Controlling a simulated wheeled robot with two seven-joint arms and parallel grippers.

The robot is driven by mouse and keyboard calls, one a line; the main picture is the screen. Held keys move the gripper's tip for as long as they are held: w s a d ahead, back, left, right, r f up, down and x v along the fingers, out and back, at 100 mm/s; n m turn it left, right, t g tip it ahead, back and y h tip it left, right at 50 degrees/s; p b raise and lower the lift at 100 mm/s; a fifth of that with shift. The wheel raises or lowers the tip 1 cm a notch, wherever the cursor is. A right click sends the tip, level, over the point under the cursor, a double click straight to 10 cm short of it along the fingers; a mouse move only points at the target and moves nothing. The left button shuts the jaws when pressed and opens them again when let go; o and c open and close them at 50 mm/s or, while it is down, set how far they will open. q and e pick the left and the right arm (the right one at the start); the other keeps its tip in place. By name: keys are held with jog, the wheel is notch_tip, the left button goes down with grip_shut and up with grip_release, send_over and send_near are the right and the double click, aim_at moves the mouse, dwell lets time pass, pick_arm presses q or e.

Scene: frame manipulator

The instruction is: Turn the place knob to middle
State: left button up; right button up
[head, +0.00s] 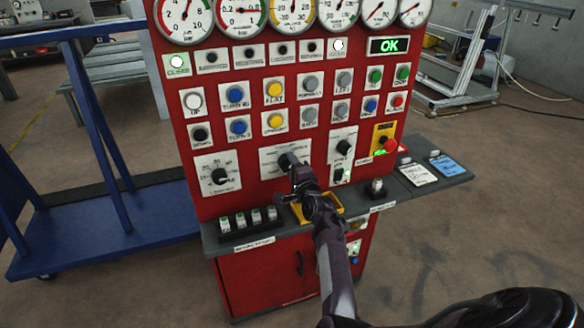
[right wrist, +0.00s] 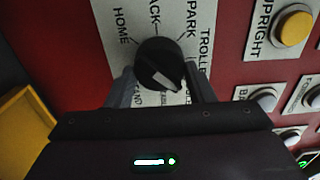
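The place knob (right wrist: 160,68) is a round black dial on a white plate with labels including HOME, PARK and others partly cut or hidden. Its white pointer mark slants to the lower right in the right wrist view. In the head view the knob (head: 287,161) sits mid-panel, just beyond my right gripper (head: 303,183). In the right wrist view the fingers of my right gripper (right wrist: 160,88) stand on both sides of the knob, close to its edges. Whether they press on it is not clear. The lower labels are partly hidden. My left gripper is not in view.
The red panel (head: 262,190) carries gauges, buttons and more knobs, including a left knob (head: 219,176) and a right knob (head: 344,147). A grey ledge (head: 222,240) and yellow tray (head: 330,205) lie below.

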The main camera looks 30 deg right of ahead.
jog(key=o, duration=0.4)
jog(key=shift+o, duration=0.2)
jog(key=p+v, duration=0.6)
jog(key=v, duration=0.1)
jog(key=shift+s+a+p, duration=0.15)
jog(key=shift+s+p, duration=0.2)
jog(key=shift+s, duration=0.05)
